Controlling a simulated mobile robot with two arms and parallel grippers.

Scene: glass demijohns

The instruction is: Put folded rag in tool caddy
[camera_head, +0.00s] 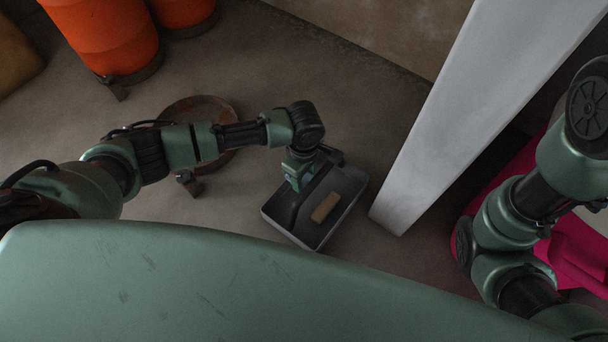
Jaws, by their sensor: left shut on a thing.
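The tool caddy looks like a dark, shallow open box with a pale rim (349,212), on the floor right of centre. A small tan oblong piece (325,207) lies inside it; I cannot tell whether this is the folded rag. My left gripper (296,187) reaches down over the caddy's left part, left of the tan piece. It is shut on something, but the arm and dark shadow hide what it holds. A dark bar shows beside it in the box. My right arm is at the right edge; its gripper is not in view.
A pale post (470,110) stands close to the caddy's right. A round rusty disc (205,112) on a castor lies behind my left arm. Orange drums (105,35) stand at the upper left. Magenta cloth (575,250) is at the right.

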